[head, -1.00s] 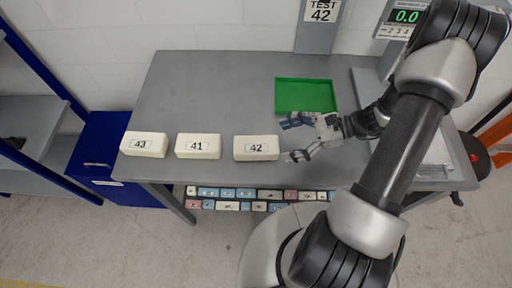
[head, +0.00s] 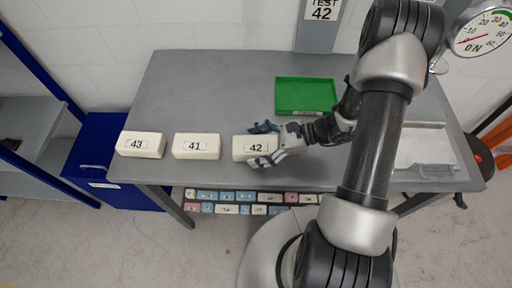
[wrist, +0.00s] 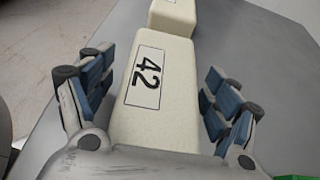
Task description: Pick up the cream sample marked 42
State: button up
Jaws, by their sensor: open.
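The cream sample marked 42 (head: 245,155) lies on the grey table near its front edge, at the right end of a row of cream blocks. My gripper (head: 264,144) is open around its right end, one finger on the far side and one on the near side. In the wrist view the sample 42 (wrist: 150,105) lies between the open fingers of my gripper (wrist: 158,95), with a gap on both sides. The finger pads are blue. The near end of the block is hidden by the gripper's body.
Blocks marked 41 (head: 196,146) and 43 (head: 141,145) stand to the left on the table (head: 200,95). A green tray (head: 305,97) lies behind my gripper. A dial gauge (head: 480,35) is at the upper right. Several small blocks sit on the shelf below.

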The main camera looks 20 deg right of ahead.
jog(key=c, duration=0.7)
jog(key=shift+r, duration=0.1)
